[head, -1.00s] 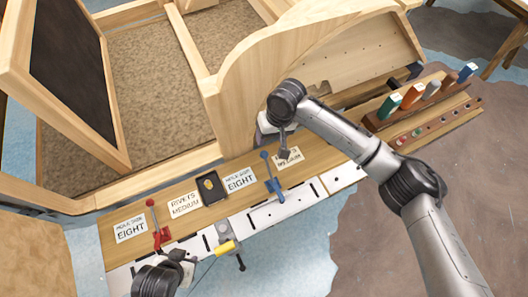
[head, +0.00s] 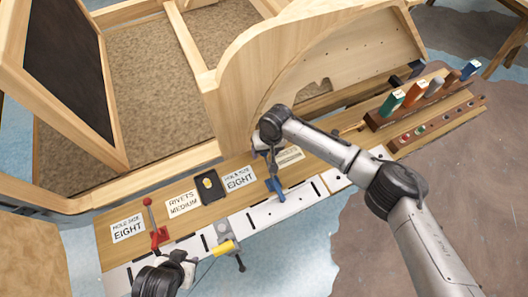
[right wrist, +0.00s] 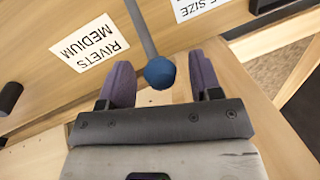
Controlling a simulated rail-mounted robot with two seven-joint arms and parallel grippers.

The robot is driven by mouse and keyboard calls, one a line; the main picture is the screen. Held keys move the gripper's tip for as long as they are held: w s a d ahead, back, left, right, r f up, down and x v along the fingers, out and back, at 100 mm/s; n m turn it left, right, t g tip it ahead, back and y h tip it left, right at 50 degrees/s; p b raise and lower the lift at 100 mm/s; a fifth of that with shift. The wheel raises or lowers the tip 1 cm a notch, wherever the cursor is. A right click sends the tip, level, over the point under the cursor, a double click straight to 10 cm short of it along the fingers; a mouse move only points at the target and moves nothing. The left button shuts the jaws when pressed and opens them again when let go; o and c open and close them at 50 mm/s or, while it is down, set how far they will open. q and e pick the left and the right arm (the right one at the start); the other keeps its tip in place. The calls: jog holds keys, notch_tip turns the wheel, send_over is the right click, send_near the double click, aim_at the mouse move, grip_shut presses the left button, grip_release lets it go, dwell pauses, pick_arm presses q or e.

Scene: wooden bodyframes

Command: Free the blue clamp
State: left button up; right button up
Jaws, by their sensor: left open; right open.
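The blue clamp (head: 276,190) stands on the white slotted rail at the bench's front edge. Its upper lever is partly hidden by my right gripper (head: 267,152) in the head view. In the right wrist view the clamp's round blue knob (right wrist: 159,73) sits between the two purple fingers of my right gripper (right wrist: 163,86), with its grey lever rod running away upward. The fingers stand apart, with gaps beside the knob. My left gripper (head: 188,268) is open at the lower left, close to a yellow-handled tool (head: 225,248); its fingers are partly hidden.
A red clamp (head: 155,225) stands left on the same rail (head: 245,224). Lettered cards and a black tray (head: 210,187) lie on the bench. A wooden rack with coloured handles (head: 410,105) stands right. The curved wooden frame (head: 235,105) rises close behind my right gripper.

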jog(key=shift+a+f, duration=0.1)
jog(key=shift+f, duration=0.35)
grip_shut()
dwell(0.4)
